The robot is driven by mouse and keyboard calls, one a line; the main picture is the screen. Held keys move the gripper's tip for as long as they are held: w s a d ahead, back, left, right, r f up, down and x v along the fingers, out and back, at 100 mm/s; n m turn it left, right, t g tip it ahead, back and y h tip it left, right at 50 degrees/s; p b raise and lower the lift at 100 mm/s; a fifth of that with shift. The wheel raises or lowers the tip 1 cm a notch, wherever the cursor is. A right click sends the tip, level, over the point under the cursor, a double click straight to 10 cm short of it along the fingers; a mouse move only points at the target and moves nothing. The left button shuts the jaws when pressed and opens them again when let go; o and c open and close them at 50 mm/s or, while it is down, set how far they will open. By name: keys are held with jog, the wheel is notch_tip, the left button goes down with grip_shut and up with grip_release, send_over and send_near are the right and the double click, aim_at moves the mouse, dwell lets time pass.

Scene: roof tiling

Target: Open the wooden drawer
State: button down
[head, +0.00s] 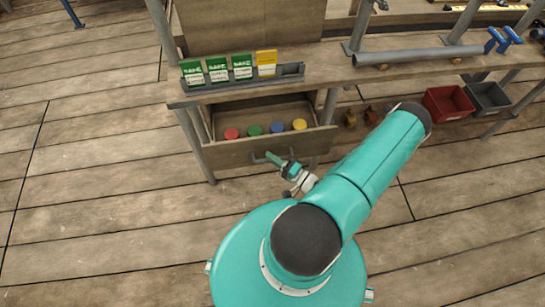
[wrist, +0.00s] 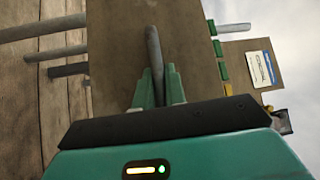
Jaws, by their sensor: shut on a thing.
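The wooden drawer (head: 228,152) is under the workbench in the head view, and it stands partly pulled out, with its inside showing. Its front panel also fills the middle of the wrist view (wrist: 117,60). My gripper (head: 274,159) is at the front of the drawer. In the wrist view my gripper (wrist: 158,80) has its two green fingers on either side of the grey bar handle (wrist: 153,45) and is shut on it. In the head view the handle (head: 258,159) is partly hidden by the fingers.
Red (head: 232,133), green (head: 254,129), blue (head: 277,127) and yellow (head: 299,124) round pieces sit in the drawer. Green and yellow cards stand in a grey tray (head: 290,76) on the bench. A red bin (head: 447,103) and grey bin (head: 488,97) are at right.

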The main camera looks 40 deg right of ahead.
jog(key=c, duration=1.5)
grip_release()
jog(key=shift+o, duration=0.2)
jog(key=v, duration=1.3)
jog(key=shift+s, duration=0.4)
jog(key=shift+d, duration=0.1)
